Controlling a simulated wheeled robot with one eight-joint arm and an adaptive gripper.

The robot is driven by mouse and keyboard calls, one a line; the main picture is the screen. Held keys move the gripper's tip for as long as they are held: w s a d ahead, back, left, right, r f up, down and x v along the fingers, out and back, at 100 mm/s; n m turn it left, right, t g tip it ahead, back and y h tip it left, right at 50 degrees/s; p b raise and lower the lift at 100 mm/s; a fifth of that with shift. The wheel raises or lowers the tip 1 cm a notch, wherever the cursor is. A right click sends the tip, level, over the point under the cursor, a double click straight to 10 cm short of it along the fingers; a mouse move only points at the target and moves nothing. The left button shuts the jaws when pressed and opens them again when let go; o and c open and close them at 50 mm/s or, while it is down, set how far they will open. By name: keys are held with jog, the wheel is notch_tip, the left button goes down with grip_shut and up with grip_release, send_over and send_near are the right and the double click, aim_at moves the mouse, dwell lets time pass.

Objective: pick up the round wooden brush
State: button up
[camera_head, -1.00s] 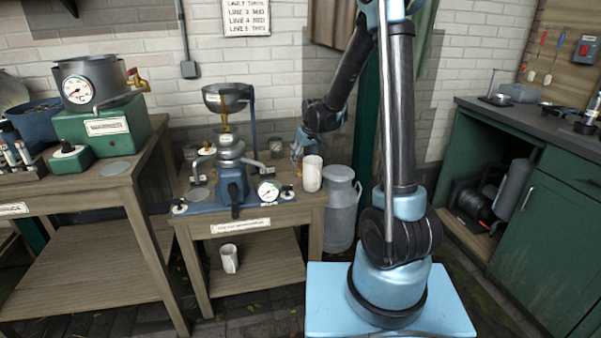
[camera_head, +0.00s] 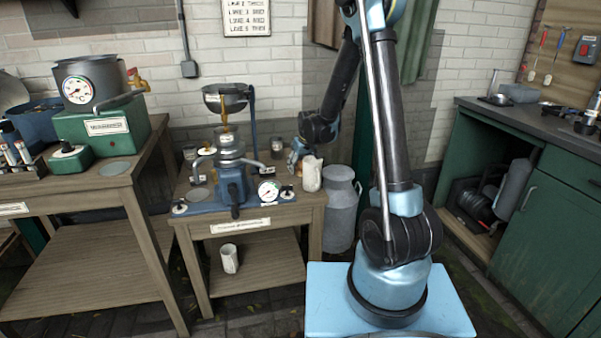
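I cannot make out a round wooden brush anywhere in this view; it may be hidden or too small to tell. My gripper (camera_head: 294,164) is low over the back right of the middle wooden table (camera_head: 300,212), just left of a white cup (camera_head: 312,176). The gripper is small and partly merged with the things around it, so I cannot see whether its fingers are apart or hold anything. I cannot tell whether it touches the cup.
A blue machine with a metal bowl (camera_head: 227,92) and a gauge stands on the middle table, left of my gripper. A second white cup (camera_head: 229,258) is on the lower shelf. A grey metal churn (camera_head: 341,205) stands right of the table. A green cabinet (camera_head: 545,235) is at right.

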aim_at(301, 161)
jog(key=c, duration=1.1)
notch_tip(301, 161, up, 10)
jog(key=shift+o, duration=1.4)
jog(key=shift+d, duration=0.1)
jog(key=shift+c, duration=0.4)
